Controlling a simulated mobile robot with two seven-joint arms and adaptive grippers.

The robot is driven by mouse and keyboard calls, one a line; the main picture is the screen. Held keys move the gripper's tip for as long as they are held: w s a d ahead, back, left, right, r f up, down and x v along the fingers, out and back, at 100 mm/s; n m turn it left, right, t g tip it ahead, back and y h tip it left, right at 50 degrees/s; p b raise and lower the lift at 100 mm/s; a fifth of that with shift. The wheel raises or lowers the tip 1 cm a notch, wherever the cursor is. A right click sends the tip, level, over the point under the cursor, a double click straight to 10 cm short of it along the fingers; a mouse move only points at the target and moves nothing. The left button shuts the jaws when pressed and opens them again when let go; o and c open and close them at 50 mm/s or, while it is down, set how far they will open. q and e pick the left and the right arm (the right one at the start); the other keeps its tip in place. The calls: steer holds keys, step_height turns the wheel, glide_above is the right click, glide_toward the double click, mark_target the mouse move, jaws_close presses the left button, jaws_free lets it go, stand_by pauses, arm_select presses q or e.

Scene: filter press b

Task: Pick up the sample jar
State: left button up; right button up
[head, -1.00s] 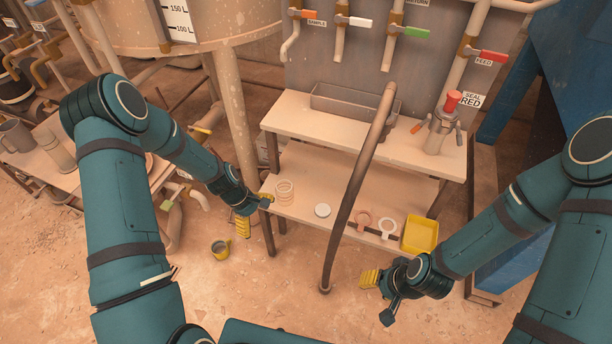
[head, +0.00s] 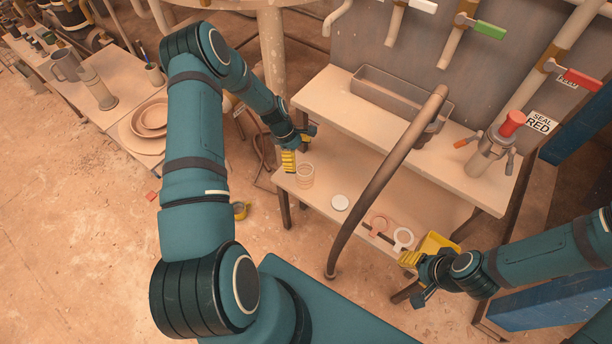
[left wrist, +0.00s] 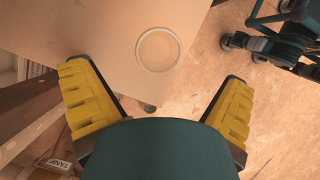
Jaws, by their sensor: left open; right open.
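The sample jar appears to be the clear, round, ribbed jar (head: 305,176) standing on the lower shelf (head: 322,190) of the bench, near its left end. In the left wrist view the jar (left wrist: 159,50) shows from above as a pale ring near the shelf edge. My left gripper (head: 298,147) is open and empty, just up and left of the jar in the head view. In the left wrist view the jar lies ahead of and between the spread yellow fingers (left wrist: 156,78), not touching them.
A white disc (head: 340,202), an orange ring (head: 379,224) and a white ring (head: 403,238) lie right of the jar. A dark hose (head: 385,175) arches down in front of the bench. The upper shelf (head: 330,98) overhangs behind.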

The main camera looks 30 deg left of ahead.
mark_target(303, 162)
arm_select(q)
steer(key=shift+x, duration=1.6)
steer(key=b+x, duration=0.1)
steer(key=x, duration=0.4)
steer(key=shift+a+f+b, duration=0.1)
steer(key=shift+a+b, duration=0.15)
steer(key=shift+b, duration=0.1)
steer(key=c, duration=1.3)
